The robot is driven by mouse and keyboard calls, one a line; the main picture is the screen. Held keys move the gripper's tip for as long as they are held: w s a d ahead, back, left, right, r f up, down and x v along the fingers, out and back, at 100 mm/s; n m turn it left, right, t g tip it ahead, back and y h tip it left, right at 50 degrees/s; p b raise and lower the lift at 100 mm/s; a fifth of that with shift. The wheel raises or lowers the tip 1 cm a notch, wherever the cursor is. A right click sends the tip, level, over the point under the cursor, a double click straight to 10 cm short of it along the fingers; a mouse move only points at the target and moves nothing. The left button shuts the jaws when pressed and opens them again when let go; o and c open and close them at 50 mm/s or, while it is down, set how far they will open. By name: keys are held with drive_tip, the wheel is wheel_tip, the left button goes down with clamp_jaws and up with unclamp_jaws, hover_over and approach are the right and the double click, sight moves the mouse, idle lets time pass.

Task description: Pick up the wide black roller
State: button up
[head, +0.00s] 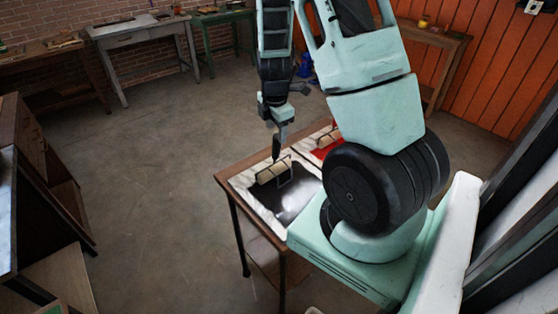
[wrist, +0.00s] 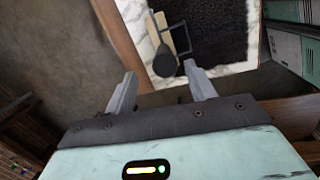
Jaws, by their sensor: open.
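The roller (head: 272,173) on the black ink slab (head: 292,203) has a wide pale beige barrel and a black wire frame. Its dark handle (head: 276,150) appears to stand upward. In the wrist view, the roller (wrist: 180,38) lies beyond my fingertips, with the rounded dark handle end (wrist: 165,62) facing the camera between their lines. My gripper (wrist: 160,82) is open and empty there, its fingers apart. In the head view, my gripper (head: 282,118) is above the handle; whether they touch is unclear.
A second pale roller (head: 328,140) lies by a red ink slab (head: 322,152) on the same wooden table (head: 236,177), partly hidden by my arm. Workbenches (head: 140,32) line the back wall. A dark cabinet (head: 35,165) stands left. The floor between is clear.

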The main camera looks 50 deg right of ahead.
sight(277, 146)
drive_tip(key=f, duration=0.1)
drive_tip(key=f+p, duration=0.1)
drive_tip(key=f, duration=0.2)
drive_tip(key=shift+s+d, duration=0.2)
drive_tip(key=shift+d, duration=0.05)
drive_tip(key=shift+f, duration=0.5)
drive_tip(key=shift+w, duration=0.1)
drive_tip(key=c, duration=1)
